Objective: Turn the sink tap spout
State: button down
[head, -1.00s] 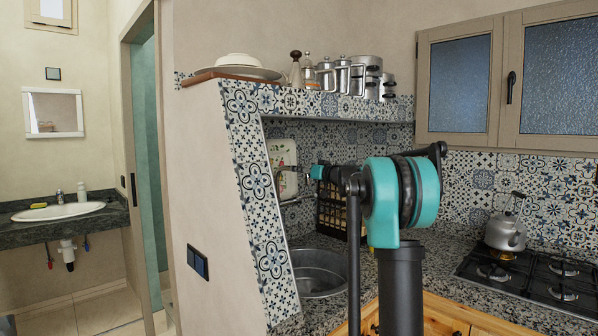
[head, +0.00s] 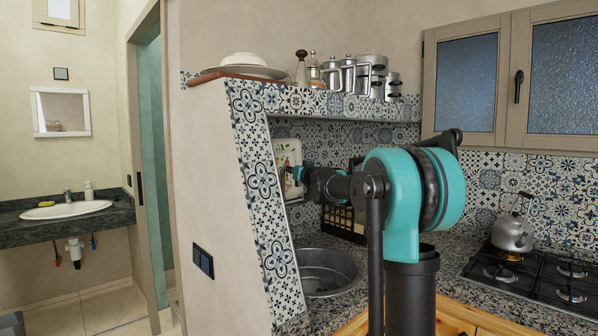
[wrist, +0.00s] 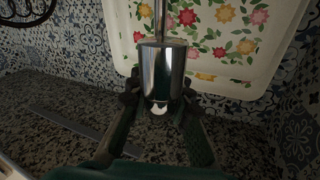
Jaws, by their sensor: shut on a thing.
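The sink tap spout (wrist: 163,72) is a shiny chrome cylinder with a thin chrome pipe running up from it in the wrist view. My gripper (wrist: 158,101) has one dark finger on each side of the cylinder's lower part and is shut on it. In the head view my gripper (head: 296,175) is small, beside the slanted tiled wall above the sink basin (head: 328,272). The tap itself is hard to make out there. The tap's base is not clear in either view.
A flowered tray (wrist: 220,35) stands behind the spout against patterned tiles. A speckled counter (wrist: 60,110) lies below. A dark crate (head: 345,222) stands behind the basin. The slanted tiled wall (head: 262,190) borders the left side. A kettle (head: 512,235) sits on the hob at right.

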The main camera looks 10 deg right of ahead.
jog(key=shift+s+a+m+h, duration=0.2)
jog(key=shift+a+m+h, duration=0.4)
jog(key=shift+a+h, duration=0.4)
jog(key=shift+h, duration=0.2)
jog(key=c, duration=1.4)
grip_release()
jog(key=shift+o, duration=0.2)
jog(key=s+d, duration=0.1)
jog(key=s, duration=1.1)
jog(key=shift+d, duration=0.25)
jog(key=shift+c, duration=0.5)
